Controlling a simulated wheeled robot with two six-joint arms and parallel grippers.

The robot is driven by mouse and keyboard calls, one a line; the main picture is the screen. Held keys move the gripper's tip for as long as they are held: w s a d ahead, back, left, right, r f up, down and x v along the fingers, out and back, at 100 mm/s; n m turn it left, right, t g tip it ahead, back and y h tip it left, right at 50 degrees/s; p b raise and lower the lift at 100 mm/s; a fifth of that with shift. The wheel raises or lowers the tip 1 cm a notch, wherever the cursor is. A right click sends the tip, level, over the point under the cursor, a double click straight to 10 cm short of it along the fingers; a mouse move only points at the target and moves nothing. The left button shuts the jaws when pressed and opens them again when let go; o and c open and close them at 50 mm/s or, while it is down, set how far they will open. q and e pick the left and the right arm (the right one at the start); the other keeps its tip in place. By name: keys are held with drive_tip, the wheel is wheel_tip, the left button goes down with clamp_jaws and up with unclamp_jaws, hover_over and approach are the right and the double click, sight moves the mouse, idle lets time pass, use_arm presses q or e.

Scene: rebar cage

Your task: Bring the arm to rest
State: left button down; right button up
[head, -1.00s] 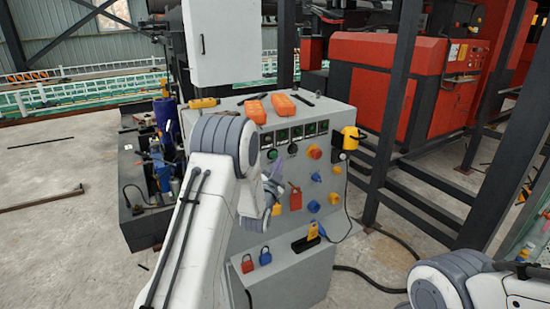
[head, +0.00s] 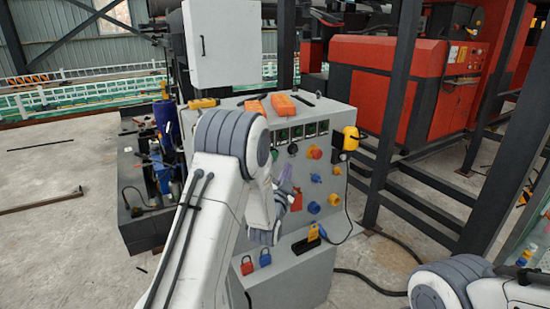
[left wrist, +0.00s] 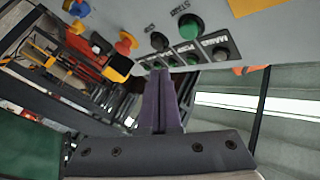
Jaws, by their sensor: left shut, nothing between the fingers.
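My left arm rises from the bottom of the head view, in front of a grey control console (head: 318,258). My left gripper (head: 286,186) is near the console's sloped front, beside a red padlock (head: 297,197) that it partly covers. In the left wrist view, the purple fingers of my left gripper (left wrist: 160,98) lie together, shut and empty. Whether they touch the console cannot be told. My right arm (head: 450,284) shows at the lower right; its gripper is out of view.
Black steel posts (head: 400,95) stand at right. Open concrete floor (head: 60,215) lies at left.

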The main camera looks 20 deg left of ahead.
idle(0.6)
use_arm(q)
drive_tip(key=s+d+f+g+h, duration=0.25)
drive_tip(key=s+d+g, duration=0.35)
drive_tip(key=d, duration=0.4)
drive_tip(key=s+d+f+g+h, duration=0.1)
drive_tip(key=s+d+g+h, duration=0.25)
drive_tip(key=s+d, duration=0.6)
drive_tip(key=s+g+y, duration=0.1)
drive_tip(key=s+g, duration=0.4)
drive_tip(key=s, duration=0.9)
drive_tip(key=s+f+m+g+y, duration=0.1)
drive_tip(key=s+g, duration=0.4)
drive_tip(key=s, duration=0.9)
drive_tip(key=shift+f+y, duration=0.15)
drive_tip(key=shift+y, duration=0.15)
drive_tip(key=shift+s+d, duration=0.1)
